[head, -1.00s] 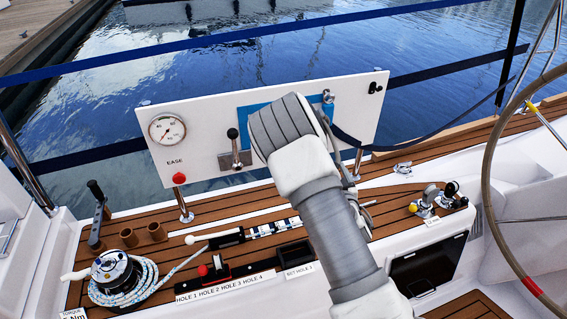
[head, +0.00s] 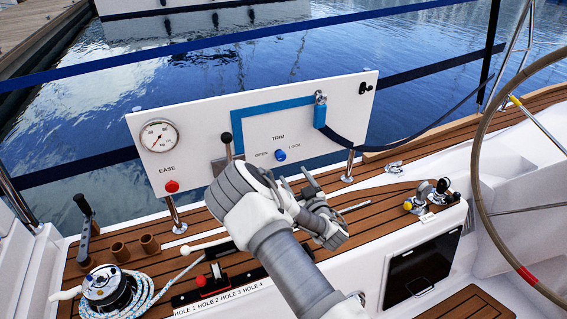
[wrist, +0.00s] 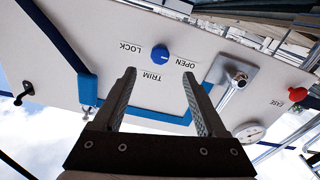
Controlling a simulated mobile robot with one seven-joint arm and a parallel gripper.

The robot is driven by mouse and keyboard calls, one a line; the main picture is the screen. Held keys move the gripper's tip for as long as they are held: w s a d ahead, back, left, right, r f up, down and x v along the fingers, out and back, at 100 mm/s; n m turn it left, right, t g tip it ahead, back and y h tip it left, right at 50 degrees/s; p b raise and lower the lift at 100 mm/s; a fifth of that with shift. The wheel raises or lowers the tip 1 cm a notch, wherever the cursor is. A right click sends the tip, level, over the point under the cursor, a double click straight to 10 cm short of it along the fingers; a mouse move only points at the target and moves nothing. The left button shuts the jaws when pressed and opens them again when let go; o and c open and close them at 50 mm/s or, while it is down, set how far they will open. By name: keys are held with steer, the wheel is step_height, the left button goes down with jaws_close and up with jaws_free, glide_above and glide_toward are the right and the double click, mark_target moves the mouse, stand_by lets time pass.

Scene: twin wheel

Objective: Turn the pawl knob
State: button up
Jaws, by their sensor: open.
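A round blue knob (head: 280,155) sits on the white upright panel (head: 220,130) between the words OPEN and LOCK, under the word TRIM. No label reading pawl is legible. The knob also shows in the wrist view (wrist: 160,54), where the picture is upside down and its pointer mark is too small to read. My gripper (wrist: 158,75) is open and empty. Its two fingers point toward the panel, with the knob seen just beyond the gap between the tips, apart from them. In the head view my gripper (head: 298,181) is below the knob, in front of the panel.
A lever with a black ball (head: 226,139) stands left of the knob. A blue strip (head: 320,114) frames the knob above. A gauge (head: 159,135) and red EASE button (head: 172,186) are at the panel's left. A rope-wound winch (head: 106,286) stands on the deck.

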mark_target(282, 159)
steer(key=b+x, duration=0.1)
steer(key=x, duration=0.8)
steer(key=shift+w, duration=0.1)
jaws_close()
